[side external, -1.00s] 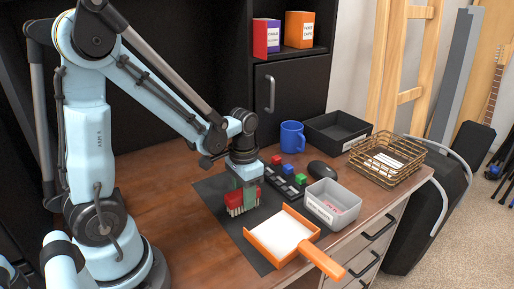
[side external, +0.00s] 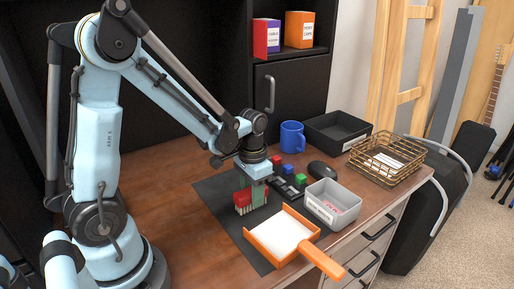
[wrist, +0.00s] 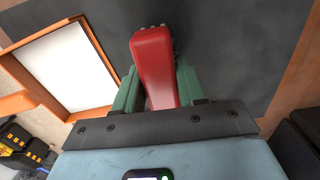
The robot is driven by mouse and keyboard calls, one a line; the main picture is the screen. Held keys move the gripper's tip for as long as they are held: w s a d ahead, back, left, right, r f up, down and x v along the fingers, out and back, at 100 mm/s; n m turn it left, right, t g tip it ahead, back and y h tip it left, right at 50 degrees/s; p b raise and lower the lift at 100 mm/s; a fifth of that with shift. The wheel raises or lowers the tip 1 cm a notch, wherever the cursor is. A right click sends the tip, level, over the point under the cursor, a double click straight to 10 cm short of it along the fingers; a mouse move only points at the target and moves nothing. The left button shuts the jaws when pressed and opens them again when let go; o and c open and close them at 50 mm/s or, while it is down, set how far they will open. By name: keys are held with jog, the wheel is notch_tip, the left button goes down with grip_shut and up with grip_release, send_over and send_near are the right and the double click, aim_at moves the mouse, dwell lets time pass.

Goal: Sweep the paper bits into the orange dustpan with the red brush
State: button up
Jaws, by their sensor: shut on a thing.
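My gripper (side external: 251,190) is shut on the red brush (side external: 242,209), which is held low over the dark mat with its pale bristles down. I cannot tell whether the bristles touch the mat. In the wrist view the green fingers of my gripper (wrist: 157,90) clasp the red brush handle (wrist: 153,55) from both sides. The orange dustpan (side external: 263,249) lies on the mat to the right of the brush, its handle reaching past the desk edge. Its inside looks plain white. The dustpan (wrist: 35,40) is at the left in the wrist view. I cannot make out any paper bits.
A grey bin (side external: 322,214) with pinkish contents stands beyond the dustpan. A keypad with coloured blocks (side external: 288,181), a black mouse (side external: 322,171) and a blue mug (side external: 292,136) lie further back. A black tray (side external: 325,142) and wire basket (side external: 367,177) are behind. The mat (side external: 213,188) is clear left.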

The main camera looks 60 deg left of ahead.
jog(key=shift+s+f, duration=0.25)
jog(key=shift+s, duration=1)
dwell(1.2)
jog(key=shift+r, duration=0.15)
jog(key=shift+r, duration=0.75)
